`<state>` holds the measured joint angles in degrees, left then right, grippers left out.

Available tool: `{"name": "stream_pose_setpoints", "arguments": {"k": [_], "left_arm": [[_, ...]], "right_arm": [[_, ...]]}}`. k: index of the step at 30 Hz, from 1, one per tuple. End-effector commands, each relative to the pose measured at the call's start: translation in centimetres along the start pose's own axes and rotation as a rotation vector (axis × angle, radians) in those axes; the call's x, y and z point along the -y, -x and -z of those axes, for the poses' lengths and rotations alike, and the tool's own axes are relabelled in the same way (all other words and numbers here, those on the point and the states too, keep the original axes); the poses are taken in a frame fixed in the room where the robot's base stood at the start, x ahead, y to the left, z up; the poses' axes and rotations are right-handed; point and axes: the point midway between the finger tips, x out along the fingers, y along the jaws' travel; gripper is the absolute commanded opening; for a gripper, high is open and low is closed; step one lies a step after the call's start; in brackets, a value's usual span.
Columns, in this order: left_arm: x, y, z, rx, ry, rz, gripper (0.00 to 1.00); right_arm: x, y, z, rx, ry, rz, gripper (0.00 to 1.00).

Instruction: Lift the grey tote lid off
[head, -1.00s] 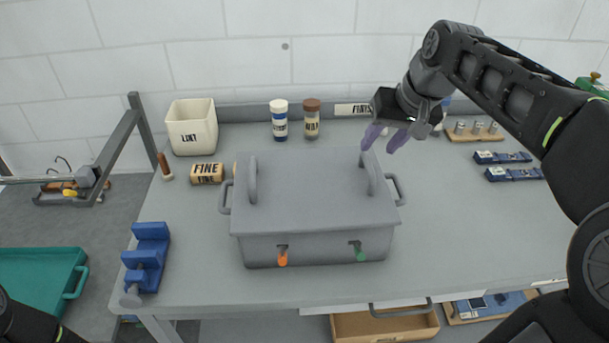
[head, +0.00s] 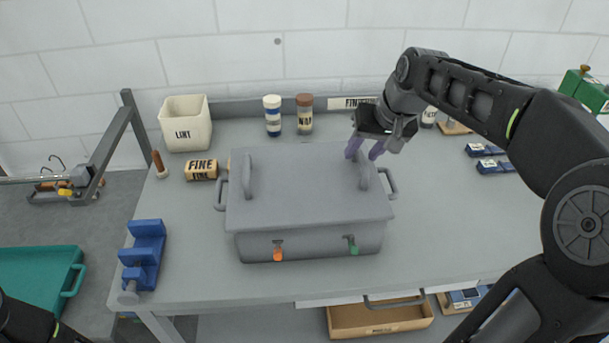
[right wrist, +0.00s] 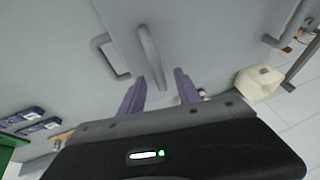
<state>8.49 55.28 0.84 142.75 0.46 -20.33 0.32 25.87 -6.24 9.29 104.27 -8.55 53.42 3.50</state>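The grey tote (head: 312,244) stands on the bench with its flat grey lid (head: 305,195) on top. The lid has two upright loop handles, a left one (head: 247,176) and a right one (head: 364,173). My right gripper (head: 364,152) is open, its purple fingers pointing down close to the right handle's far end. In the right wrist view this handle (right wrist: 148,55) lies just ahead of the fingertips, nearer the left finger; whether they touch is unclear. An orange tab (head: 278,252) and a green tab (head: 353,246) are on the tote's front. My left gripper is out of view.
A LINT bin (head: 187,128), a FINE block (head: 201,170) and two jars (head: 273,116) stand behind the tote. A blue vise-like block (head: 143,255) is at the front left. Bench (head: 450,220) right of the tote is clear.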

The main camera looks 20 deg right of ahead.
Motion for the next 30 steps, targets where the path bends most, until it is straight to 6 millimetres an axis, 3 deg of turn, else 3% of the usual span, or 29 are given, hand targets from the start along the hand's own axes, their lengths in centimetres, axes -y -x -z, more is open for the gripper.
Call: {"name": "stream_pose_setpoints", "arguments": {"k": [6, 24, 30], "left_arm": [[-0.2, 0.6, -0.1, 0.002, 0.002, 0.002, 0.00], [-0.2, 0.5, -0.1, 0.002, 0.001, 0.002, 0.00], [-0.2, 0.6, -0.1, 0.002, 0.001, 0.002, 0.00]], "right_arm": [[0.0, -2.4, 0.0, 0.002, 0.000, 0.000, 0.40], [0.0, -2.4, 0.0, -0.001, 0.000, 0.000, 0.40], [0.0, -2.4, 0.0, -0.001, 0.000, 0.001, 0.23]]}}
